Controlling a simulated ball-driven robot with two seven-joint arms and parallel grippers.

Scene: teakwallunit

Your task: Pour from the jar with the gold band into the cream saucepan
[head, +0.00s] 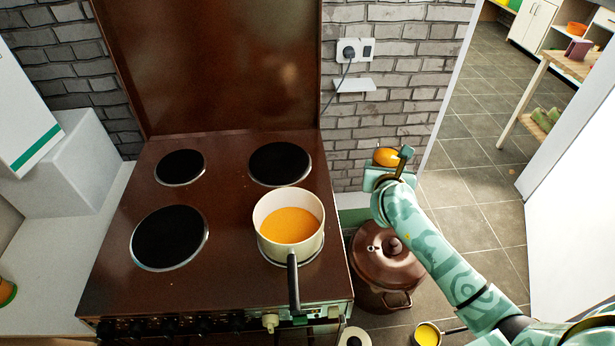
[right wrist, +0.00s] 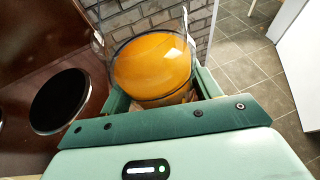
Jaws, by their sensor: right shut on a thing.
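The cream saucepan (head: 262,236) stands on the front right plate of the brown stove, its dark handle pointing to the front. Orange contents fill part of it. My right gripper (head: 387,170) is shut on a clear jar (head: 385,157), right of the stove and apart from the saucepan. In the right wrist view the jar (right wrist: 152,65) holds orange contents beneath an open rim, between the green fingers. The jar looks roughly upright. The fingers hide most of its side, so I cannot make out the gold band clearly. My left gripper is not in view.
A brown lidded pot (head: 385,270) stands low beside the stove, below my right arm. A small pan with yellow contents (head: 428,334) is at the bottom edge. The other stove plates are bare. A brick wall with a socket (head: 357,50) stands behind.

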